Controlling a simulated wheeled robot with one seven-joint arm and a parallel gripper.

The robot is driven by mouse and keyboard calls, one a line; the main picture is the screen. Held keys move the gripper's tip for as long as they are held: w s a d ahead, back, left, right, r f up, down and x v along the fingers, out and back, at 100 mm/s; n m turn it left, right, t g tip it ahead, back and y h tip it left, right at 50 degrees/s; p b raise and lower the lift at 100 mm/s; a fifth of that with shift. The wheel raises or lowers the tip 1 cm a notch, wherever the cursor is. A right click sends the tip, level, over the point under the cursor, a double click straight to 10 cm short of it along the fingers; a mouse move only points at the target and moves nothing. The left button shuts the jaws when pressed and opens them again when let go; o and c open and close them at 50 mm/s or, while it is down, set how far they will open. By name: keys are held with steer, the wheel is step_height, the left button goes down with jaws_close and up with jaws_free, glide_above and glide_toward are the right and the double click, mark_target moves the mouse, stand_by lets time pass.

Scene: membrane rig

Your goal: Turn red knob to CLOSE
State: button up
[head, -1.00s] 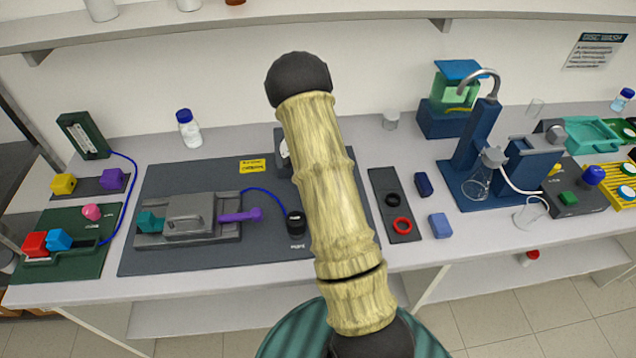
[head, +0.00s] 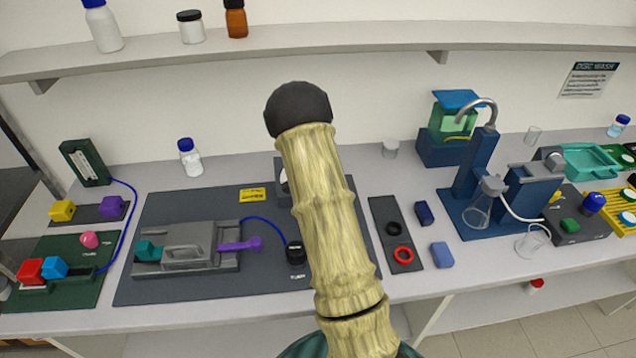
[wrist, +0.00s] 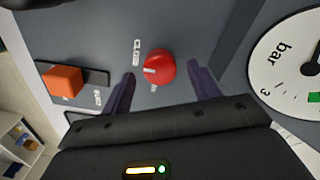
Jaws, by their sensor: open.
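In the wrist view the red knob (wrist: 160,68) sits on a grey panel, with a pale pointer mark on its left side. The word CLOSE is printed on the panel at the knob's upper left; a second label below the knob is too small to read. My gripper (wrist: 162,72) is open, its two purple fingers standing apart on the left and right of the knob, with gaps on both sides. In the head view my arm covers the middle of the bench, and neither the knob nor my gripper shows there.
In the wrist view a white pressure dial marked bar (wrist: 290,70) is at the right, and an orange block (wrist: 63,81) by a dark slot at the left. In the head view a grey clamp fixture (head: 185,247) stands left of my arm; a red ring (head: 403,254) lies right.

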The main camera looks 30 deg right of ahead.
step_height(320, 180, up, 16)
steer(key=b, duration=0.2)
steer(key=shift+f, duration=0.15)
stand_by(0.4)
steer(key=s+a+f+n+t, duration=0.1)
steer(key=s+a+n+t, duration=0.1)
steer(key=s+a+n, duration=1.5)
steer(key=shift+s+a+f+t, duration=0.3)
steer(key=shift+s+a, duration=0.1)
steer(key=shift+s, duration=0.7)
